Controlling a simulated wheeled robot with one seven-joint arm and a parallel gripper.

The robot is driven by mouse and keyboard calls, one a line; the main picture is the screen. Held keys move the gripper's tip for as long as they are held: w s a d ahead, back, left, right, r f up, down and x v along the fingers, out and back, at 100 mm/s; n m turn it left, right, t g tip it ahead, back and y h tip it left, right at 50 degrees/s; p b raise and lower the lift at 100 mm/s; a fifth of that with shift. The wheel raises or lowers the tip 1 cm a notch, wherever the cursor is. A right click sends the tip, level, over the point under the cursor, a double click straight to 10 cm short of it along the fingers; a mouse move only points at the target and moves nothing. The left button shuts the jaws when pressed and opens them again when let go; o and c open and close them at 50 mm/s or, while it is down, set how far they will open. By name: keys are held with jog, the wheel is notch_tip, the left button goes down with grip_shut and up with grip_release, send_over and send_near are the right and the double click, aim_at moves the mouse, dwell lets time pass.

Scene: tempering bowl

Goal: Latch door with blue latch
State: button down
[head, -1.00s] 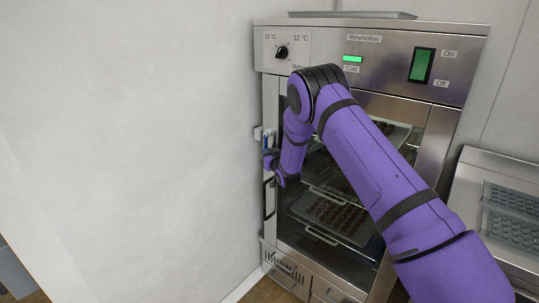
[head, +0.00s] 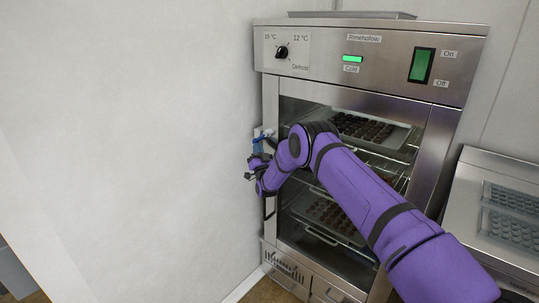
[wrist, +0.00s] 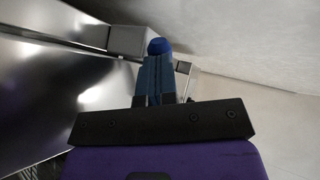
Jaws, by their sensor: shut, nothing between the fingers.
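The blue latch (head: 263,137) is on the left edge of the steel cabinet, beside the wall. In the wrist view its rounded blue end (wrist: 160,46) shows just past my fingertips, against a metal block. My gripper (head: 256,148) is at the latch, with its fingers shut together and empty; in the wrist view the fingers (wrist: 155,75) point at the blue end. I cannot tell whether they touch it. The glass-fronted door (head: 350,200) appears closed or nearly so. My wrist hides part of its left edge.
The white wall (head: 130,130) is close on the left of the latch and gripper. Trays of chocolates (head: 365,128) sit behind the glass. A control panel (head: 330,52) is above the door. A second steel unit (head: 500,210) stands at the right.

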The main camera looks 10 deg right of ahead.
jog(key=shift+w+a+r+y, duration=0.3)
jog(key=shift+w+a+r, duration=0.35)
jog(key=shift+w+r, duration=0.3)
jog(key=shift+a+r, duration=0.1)
jog(key=shift+r, duration=0.15)
jog(key=s+a+f, duration=0.2)
jog(key=s+f, duration=0.5)
jog(key=f, duration=0.5)
jog(key=shift+s+f, duration=0.2)
jog(key=shift+s, duration=0.2)
